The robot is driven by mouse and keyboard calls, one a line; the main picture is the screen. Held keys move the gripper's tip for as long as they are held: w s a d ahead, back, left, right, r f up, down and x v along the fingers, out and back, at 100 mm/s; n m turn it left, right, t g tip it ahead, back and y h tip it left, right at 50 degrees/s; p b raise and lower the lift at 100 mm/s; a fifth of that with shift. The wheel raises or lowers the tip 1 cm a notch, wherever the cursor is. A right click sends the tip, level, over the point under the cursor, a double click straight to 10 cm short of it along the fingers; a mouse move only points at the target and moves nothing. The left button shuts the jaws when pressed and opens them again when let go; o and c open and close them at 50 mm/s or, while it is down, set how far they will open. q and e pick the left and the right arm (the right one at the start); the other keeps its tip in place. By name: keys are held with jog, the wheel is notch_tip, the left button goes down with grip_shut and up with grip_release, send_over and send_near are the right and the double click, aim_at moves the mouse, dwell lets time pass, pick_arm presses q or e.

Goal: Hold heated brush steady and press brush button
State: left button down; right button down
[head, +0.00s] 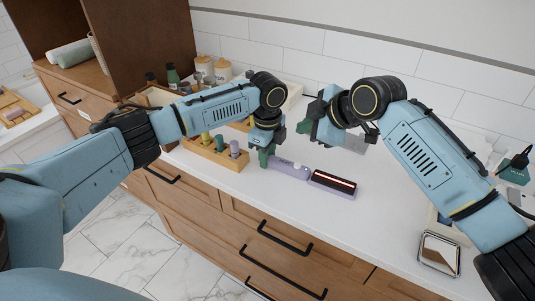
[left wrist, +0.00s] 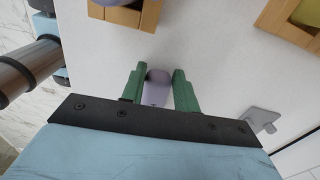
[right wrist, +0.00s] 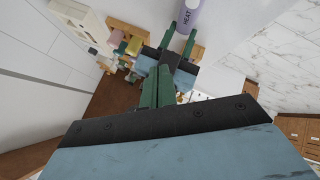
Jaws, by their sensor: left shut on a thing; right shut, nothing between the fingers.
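The heated brush (head: 288,170) lies on the white counter. It has a lavender handle and a dark head with a glowing reddish strip, pointing right. My left gripper (head: 264,157) is shut on the handle's left end; the left wrist view shows the handle end (left wrist: 157,94) between its green fingers (left wrist: 158,78). My right gripper (head: 304,127) is shut and empty, above and apart from the brush. I cannot make out the button clearly.
A wooden holder (head: 222,157) with coloured pegs stands left of the brush. Jars and bottles (head: 205,68) stand at the back left. A square mirror-like item (head: 439,253) lies at the right.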

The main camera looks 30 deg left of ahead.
send_over(301, 169)
notch_tip(301, 169, down, 8)
jog(key=shift+f, duration=0.1)
dwell(0.3)
jog(key=shift+f, duration=0.1)
dwell(1.9)
jog(key=shift+f, duration=0.3)
jog(key=shift+f, duration=0.45)
dwell(0.6)
jog(key=shift+r, duration=0.9)
notch_tip(301, 169, up, 6)
dwell(0.5)
